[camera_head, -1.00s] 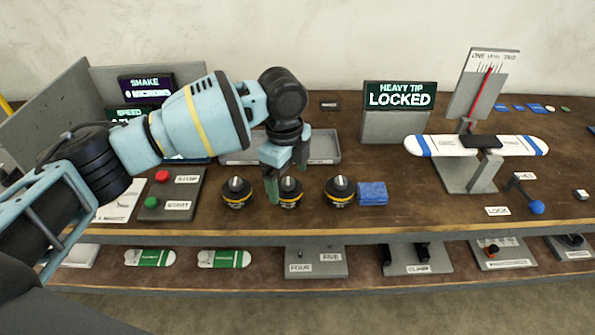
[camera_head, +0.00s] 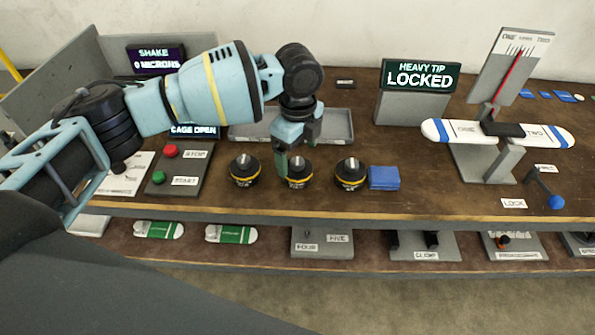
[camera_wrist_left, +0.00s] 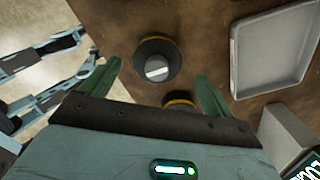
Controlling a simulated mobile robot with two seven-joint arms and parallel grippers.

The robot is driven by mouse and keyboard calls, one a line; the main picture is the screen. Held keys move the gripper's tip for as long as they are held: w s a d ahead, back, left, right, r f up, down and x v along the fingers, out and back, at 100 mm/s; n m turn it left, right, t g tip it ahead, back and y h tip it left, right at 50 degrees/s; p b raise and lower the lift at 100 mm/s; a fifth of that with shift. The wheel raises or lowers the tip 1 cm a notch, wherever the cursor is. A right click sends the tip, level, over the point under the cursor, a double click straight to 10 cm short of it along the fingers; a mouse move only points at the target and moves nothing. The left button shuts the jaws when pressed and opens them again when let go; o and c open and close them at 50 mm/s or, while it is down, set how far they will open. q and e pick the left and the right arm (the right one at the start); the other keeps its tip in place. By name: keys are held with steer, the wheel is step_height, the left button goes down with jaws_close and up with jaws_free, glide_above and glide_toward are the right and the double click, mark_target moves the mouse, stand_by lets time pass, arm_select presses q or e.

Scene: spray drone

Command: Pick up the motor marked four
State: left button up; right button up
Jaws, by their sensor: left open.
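Three black motors with yellow bands and silver shafts stand upright in a row on the bench: a left one (camera_head: 244,171), a middle one (camera_head: 297,174) and a right one (camera_head: 350,174). I cannot read any number on them. My left gripper (camera_head: 296,156) is open and empty, pointing down at the middle motor; a green finger overlaps its left side in the picture. I cannot tell if they touch. The left wrist view shows one motor (camera_wrist_left: 158,62) beyond the open fingers and another (camera_wrist_left: 180,98) mostly hidden by the gripper body. My right gripper is out of view.
A grey tray (camera_head: 245,137) lies behind the motors. A blue block (camera_head: 384,178) sits beside the right motor. A stop/start panel (camera_head: 180,168) stands left, a locked sign (camera_head: 420,76) and balance stand (camera_head: 483,168) right. The lower shelf has a holder labelled four and five (camera_head: 322,242).

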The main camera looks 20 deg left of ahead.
mark_target(298, 160)
arm_select(q)
steer(key=f, duration=0.3)
steer(key=shift+s+f, duration=0.2)
steer(key=shift+f, duration=0.3)
steer(key=shift+c, duration=0.3)
steer(key=c, duration=0.7)
steer(key=shift+r, duration=0.1)
steer(key=c, duration=0.7)
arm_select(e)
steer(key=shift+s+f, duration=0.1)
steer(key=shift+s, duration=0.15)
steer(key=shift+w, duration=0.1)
